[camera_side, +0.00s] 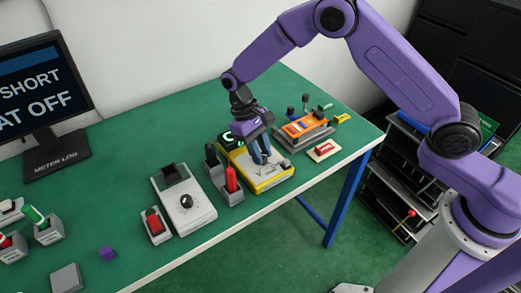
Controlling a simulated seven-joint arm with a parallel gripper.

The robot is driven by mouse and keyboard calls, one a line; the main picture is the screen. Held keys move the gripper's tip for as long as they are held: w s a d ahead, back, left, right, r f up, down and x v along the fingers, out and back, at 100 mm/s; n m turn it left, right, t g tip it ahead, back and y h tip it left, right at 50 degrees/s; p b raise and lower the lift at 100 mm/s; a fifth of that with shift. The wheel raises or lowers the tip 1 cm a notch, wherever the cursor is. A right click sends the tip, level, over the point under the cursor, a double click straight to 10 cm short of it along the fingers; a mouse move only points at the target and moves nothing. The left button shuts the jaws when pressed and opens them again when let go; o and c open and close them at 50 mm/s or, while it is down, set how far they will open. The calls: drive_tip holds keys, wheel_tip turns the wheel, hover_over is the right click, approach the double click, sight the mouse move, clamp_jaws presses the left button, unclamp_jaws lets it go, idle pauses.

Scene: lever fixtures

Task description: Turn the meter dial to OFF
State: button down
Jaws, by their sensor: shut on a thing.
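The yellow meter (272,181) lies on the green bench near its front edge, with a dark display (228,138) showing green marks at its back left. My gripper (261,158) points down over the middle of the meter, its fingers low against the meter's face. It is shut on the meter dial, which the fingers hide. I cannot tell which mark the dial points to.
Left of the meter stands a grey holder with a red probe (231,179) and a black one. Further left is a white box (184,203) with a black knob. An orange device (303,127) stands to the right. A monitor (43,90) reads "SHORT" and "AT OFF".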

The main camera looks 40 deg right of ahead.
drive_tip(key=shift+w, duration=0.1)
idle(0.3)
drive_tip(key=c, duration=0.9)
unclamp_jaws()
drive_tip(key=shift+v, duration=8.75)
drive_tip(key=s+d+r+n+t, duration=0.1)
drive_tip(key=s+d+r+n, duration=0.1)
drive_tip(key=s, duration=0.6)
drive_tip(key=s+d+r+n+t, duration=0.2)
drive_tip(key=s+n, duration=0.1)
drive_tip(key=s, duration=0.5)
drive_tip(key=s+d+f+n, duration=0.1)
drive_tip(key=s+d, duration=0.3)
drive_tip(key=s, duration=0.2)
drive_tip(key=s+d+f+n+t+y, duration=0.1)
drive_tip(key=s+d+n, duration=0.1)
drive_tip(key=s+d, duration=0.3)
drive_tip(key=s+d+f+n, duration=0.1)
drive_tip(key=s+d+f, duration=0.1)
drive_tip(key=s+d, duration=0.3)
drive_tip(key=shift+s+d+f+n+t+y, duration=0.1)
drive_tip(key=shift+s+n+t+y, duration=0.2)
drive_tip(key=shift+s, duration=1.4)
